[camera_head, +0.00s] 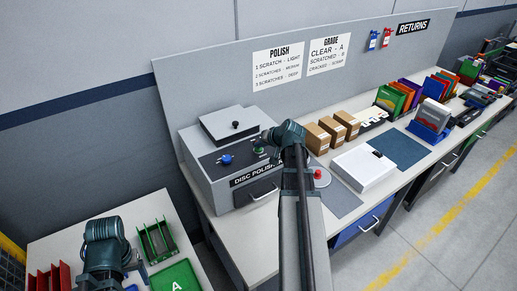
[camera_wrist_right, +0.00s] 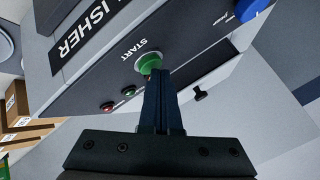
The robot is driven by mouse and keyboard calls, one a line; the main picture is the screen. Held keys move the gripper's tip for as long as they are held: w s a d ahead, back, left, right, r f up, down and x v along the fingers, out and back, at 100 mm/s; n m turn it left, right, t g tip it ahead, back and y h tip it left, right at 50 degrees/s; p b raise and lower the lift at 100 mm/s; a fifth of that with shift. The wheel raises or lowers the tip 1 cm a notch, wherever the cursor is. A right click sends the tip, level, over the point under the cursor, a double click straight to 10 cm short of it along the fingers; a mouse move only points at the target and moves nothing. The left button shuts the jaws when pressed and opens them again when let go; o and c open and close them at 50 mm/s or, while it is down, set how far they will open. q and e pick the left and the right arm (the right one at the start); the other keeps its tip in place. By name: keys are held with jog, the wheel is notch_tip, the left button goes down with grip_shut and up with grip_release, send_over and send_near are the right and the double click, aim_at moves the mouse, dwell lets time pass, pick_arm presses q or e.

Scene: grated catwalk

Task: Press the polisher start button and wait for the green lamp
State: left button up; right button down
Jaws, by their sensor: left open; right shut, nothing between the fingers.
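The disc polisher (camera_head: 230,165) is a grey box on the bench, with a lid, a blue knob (camera_head: 226,159) and a green start button (camera_head: 258,150). In the right wrist view the green START button (camera_wrist_right: 148,63) shows right at the tips of my right gripper (camera_wrist_right: 155,75). The right gripper is shut and empty; its tips seem to touch the button. A red lamp (camera_wrist_right: 108,107) and a green lamp (camera_wrist_right: 129,91) sit beside it; whether either is lit is hard to tell. My left gripper (camera_head: 134,268) is open over the left table, partly hidden by its wrist.
Cardboard boxes (camera_head: 331,130), a white box (camera_head: 363,168), a red button (camera_head: 320,177) and racks of coloured cases (camera_head: 397,96) stand right of the polisher. On the left table are a green rack (camera_head: 157,240), a green tray (camera_head: 176,277) and a red rack (camera_head: 48,279).

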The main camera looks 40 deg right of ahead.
aim_at(260, 150)
jog(key=shift+f+b, duration=0.4)
jog(key=shift+f, duration=0.05)
dwell(0.3)
jog(key=shift+r, duration=0.1)
jog(key=shift+r+p, duration=1.2)
jog(key=shift+p, duration=0.05)
notch_tip(260, 150, up, 5)
jog(key=p, duration=0.5)
dwell(0.6)
